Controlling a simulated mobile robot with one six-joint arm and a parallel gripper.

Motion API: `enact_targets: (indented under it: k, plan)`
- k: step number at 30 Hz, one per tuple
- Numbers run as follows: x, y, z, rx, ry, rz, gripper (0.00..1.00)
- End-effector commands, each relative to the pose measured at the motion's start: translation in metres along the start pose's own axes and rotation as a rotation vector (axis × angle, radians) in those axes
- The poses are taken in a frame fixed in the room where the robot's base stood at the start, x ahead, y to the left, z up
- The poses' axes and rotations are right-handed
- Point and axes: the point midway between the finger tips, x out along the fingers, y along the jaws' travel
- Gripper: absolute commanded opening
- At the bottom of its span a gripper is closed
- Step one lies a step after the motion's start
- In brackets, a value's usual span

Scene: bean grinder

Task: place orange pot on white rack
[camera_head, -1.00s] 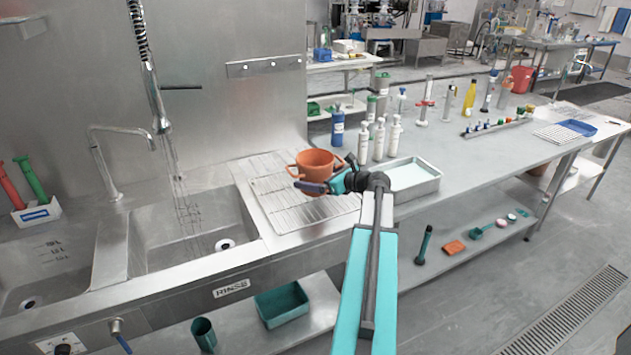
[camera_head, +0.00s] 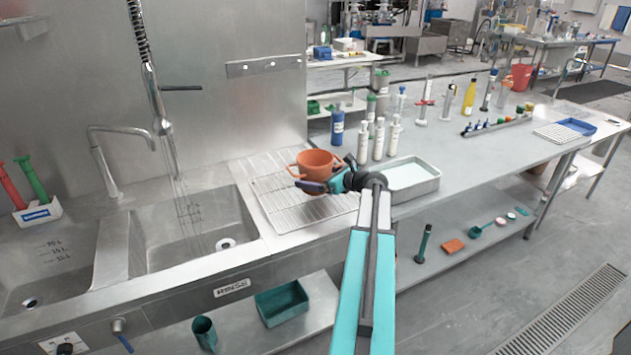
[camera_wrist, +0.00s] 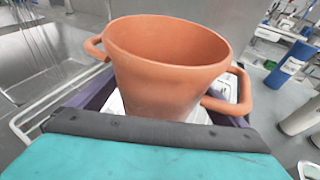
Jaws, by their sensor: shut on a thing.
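The orange pot (camera_head: 315,161) has two side handles and stands upright at the right part of the white wire rack (camera_head: 283,214), as seen in the head view. My gripper (camera_head: 313,187) is at the pot's near side and is shut on it. In the wrist view the pot (camera_wrist: 165,75) fills the middle, upright with its open mouth upward, and hides much of the dark fingers. Some rack wire (camera_wrist: 28,122) shows at the left. I cannot tell whether the pot's base touches the rack, because my gripper covers it.
The sink (camera_head: 190,228) is left of the rack. A white-filled metal tray (camera_head: 412,178) is close on the right. White bottles (camera_head: 378,140) and a blue bottle (camera_head: 337,127) stand behind the tray. The metal counter (camera_head: 480,160) has free room further right.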

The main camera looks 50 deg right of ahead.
Motion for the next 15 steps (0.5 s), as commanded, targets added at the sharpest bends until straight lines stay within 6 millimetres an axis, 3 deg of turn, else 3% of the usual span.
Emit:
enact_targets:
  k: [6,15]
  plan:
    - [0.005,0.000,-0.016,0.001,-0.001,0.000,0.56]
    - [0.006,0.000,-0.018,0.000,-0.002,0.000,0.56]
